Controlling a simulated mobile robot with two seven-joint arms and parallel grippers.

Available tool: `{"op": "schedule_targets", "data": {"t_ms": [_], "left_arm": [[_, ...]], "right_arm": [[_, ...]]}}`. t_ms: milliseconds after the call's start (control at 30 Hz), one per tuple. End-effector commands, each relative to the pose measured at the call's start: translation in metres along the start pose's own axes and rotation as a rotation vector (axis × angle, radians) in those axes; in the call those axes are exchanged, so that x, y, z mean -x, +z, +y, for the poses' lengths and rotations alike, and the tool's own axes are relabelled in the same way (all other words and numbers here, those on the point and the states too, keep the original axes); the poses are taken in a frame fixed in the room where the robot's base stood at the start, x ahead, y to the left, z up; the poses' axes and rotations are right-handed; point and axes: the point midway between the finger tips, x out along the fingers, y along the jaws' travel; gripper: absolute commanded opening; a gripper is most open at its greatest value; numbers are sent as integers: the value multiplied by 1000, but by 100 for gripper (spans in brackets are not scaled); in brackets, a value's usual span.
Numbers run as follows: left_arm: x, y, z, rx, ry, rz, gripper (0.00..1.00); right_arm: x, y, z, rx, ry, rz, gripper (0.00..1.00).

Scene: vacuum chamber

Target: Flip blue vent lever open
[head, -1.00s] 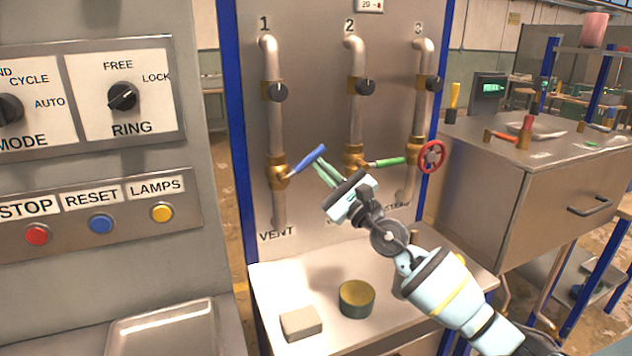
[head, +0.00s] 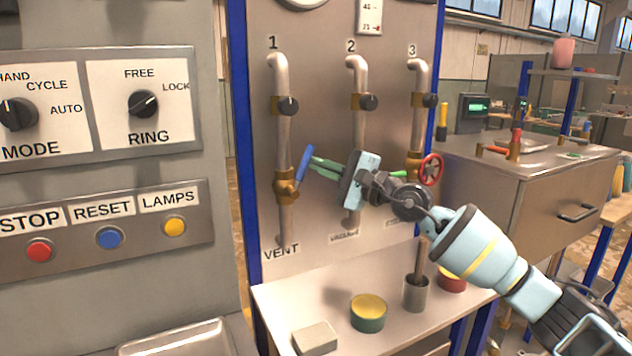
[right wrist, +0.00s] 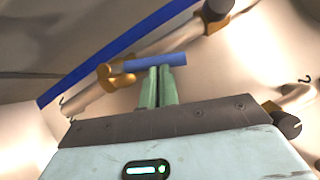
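The blue vent lever (head: 304,166) sits on the brass valve (head: 286,186) of pipe 1, above the VENT label. It points steeply up and slightly right, tilted off the line of the pipe. My right gripper (head: 314,167) comes from the right with its green fingers at the lever's right side. In the right wrist view the fingers (right wrist: 158,70) are together, with only a thin gap, and their tips meet the blue lever (right wrist: 150,64), which runs across them rather than between them. Whether they press on it is hard to tell. My left gripper is out of view.
Pipe 2's green handle is partly behind my right gripper; a red handwheel (head: 431,170) is at pipe 3. Below, a shelf (head: 285,297) holds a grey block (head: 315,338), a yellow-topped round tin (head: 368,312) and a metal cup (head: 415,294). A control panel stands left.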

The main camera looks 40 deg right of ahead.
Motion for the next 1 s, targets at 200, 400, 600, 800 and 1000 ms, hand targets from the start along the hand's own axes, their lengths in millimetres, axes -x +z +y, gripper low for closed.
{"op": "schedule_targets", "data": {"t_ms": [200, 400, 600, 800, 1000], "left_arm": [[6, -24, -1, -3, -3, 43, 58], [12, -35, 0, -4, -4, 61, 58], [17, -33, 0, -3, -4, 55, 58], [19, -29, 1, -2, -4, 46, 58], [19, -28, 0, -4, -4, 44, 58]], "right_arm": [[-8, 13, -10, 144, 95, -3, 0], [-13, 21, -11, 243, 160, -3, 0], [-16, 25, -10, 300, 200, -3, 0], [-17, 26, -8, 323, 217, -2, 0], [-17, 26, -7, 325, 220, -2, 0]]}}
